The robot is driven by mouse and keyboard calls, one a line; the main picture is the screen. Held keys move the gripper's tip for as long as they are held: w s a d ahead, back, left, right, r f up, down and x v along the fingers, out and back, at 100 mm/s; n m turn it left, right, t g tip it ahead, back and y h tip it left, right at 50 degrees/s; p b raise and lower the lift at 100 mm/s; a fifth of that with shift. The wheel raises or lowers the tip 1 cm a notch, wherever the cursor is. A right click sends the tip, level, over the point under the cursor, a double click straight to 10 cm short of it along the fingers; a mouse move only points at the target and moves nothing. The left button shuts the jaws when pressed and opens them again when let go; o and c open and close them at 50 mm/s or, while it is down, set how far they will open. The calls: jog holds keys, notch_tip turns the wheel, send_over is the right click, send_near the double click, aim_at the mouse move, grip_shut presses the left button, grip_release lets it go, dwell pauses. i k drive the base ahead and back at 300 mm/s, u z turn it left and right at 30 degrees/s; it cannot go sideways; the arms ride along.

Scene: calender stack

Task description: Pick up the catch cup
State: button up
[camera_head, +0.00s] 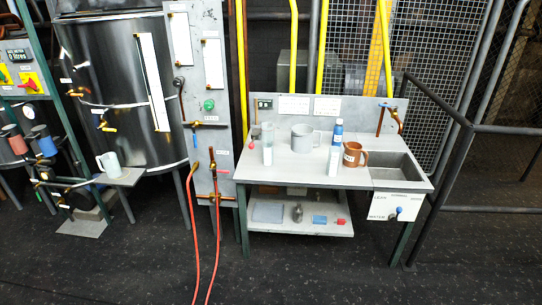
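A pale grey-white cup (110,165) with a handle on its left stands upright on a small metal shelf (128,179) at the left, close to the tank's lower taps. On the bench (282,172) stand a larger grey mug (302,138) with a handle on its right and a brown jug (353,155) with a small label. I cannot read any label that says which one is the catch cup. My gripper is not in view.
The bench also holds a blue bottle (337,132), a clear cylinder (267,137), white blocks and a sink (402,165). Red hoses (216,245) run down to the floor. A large steel tank (118,90) stands behind the cup.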

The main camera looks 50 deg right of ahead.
aim_at(268, 154)
jog(key=u, duration=0.05)
jog(key=i, duration=1)
jog(key=z, duration=0.05)
